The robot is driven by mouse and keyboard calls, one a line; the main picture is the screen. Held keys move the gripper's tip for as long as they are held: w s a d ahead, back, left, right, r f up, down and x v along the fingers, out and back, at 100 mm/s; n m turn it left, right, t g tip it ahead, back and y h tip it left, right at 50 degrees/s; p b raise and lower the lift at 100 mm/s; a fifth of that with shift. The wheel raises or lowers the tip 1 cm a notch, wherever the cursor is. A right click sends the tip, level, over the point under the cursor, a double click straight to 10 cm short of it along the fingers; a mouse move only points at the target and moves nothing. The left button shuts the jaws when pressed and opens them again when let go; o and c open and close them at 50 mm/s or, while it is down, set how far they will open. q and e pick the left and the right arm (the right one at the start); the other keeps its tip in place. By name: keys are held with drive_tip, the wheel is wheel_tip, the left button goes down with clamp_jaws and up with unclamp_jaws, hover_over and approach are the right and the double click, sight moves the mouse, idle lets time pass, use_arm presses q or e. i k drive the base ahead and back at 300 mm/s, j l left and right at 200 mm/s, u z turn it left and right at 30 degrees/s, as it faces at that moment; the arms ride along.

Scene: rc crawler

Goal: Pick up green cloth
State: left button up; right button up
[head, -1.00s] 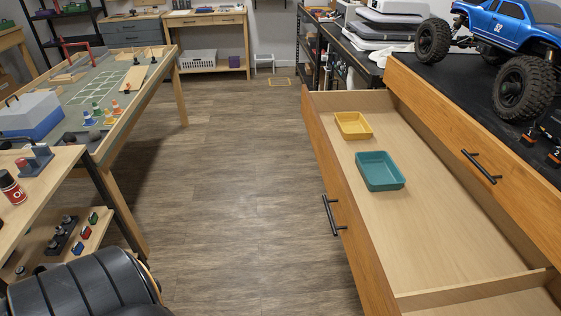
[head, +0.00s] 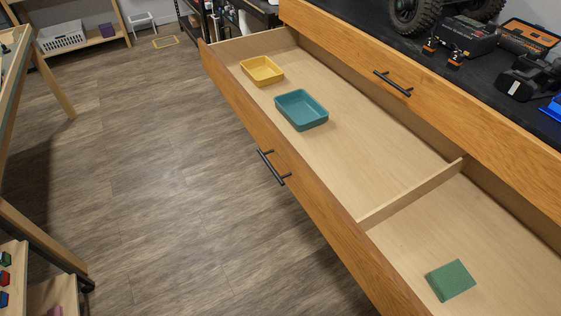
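A green cloth (head: 451,280), folded into a small flat rectangle, lies in the near compartment of the open wooden drawer (head: 325,237). A low wooden divider (head: 413,194) separates it from the larger far compartment. All of the cloth shows and nothing lies on it. Neither of my grippers shows in the head view, so their distance from the cloth cannot be seen.
A teal tray (head: 301,110) and a yellow tray (head: 262,71) sit in the drawer's far compartment. A closed upper drawer (head: 440,113) and a black worktop with an RC truck wheel (head: 418,14) and tools stand above. Open floor (head: 170,170) lies left of the drawer.

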sight(450, 279)
drive_tip(key=z, duration=3.5)
drive_tip(key=u, duration=0.4)
drive_tip(key=k+j+u, duration=0.1)
drive_tip(key=u, duration=0.25)
drive_tip(key=j+u, duration=0.15)
drive_tip(key=u, duration=0.25)
drive_tip(key=j+u, duration=0.1)
drive_tip(key=u, duration=0.25)
drive_tip(key=k+j+z, duration=0.1)
drive_tip(key=z, duration=0.6)
